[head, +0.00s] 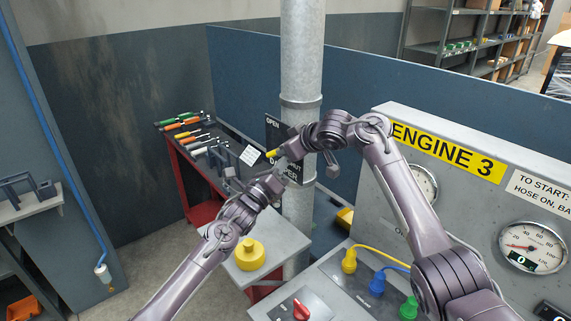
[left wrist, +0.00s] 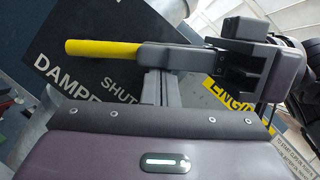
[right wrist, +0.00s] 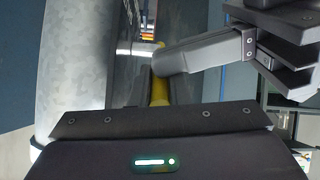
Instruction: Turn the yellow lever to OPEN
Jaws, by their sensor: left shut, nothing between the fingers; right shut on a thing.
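The yellow lever (head: 271,154) sticks out in front of the dark damper sign (head: 274,130) on the grey pipe. The sign has OPEN at its top left; the left wrist view shows SHUT and DAMPER on it. My right gripper (head: 284,152) is shut on the lever, whose yellow handle (left wrist: 103,47) runs out beyond the fingers in the left wrist view. In the right wrist view the lever (right wrist: 159,90) is partly hidden. My left gripper (head: 279,182) is shut and empty just below the right one. I cannot tell whether it touches the lever.
The thick vertical pipe (head: 302,60) stands behind the grippers. A red tool cart (head: 180,165) with tools is to the left. The ENGINE 3 panel (head: 480,170) is close on the right.

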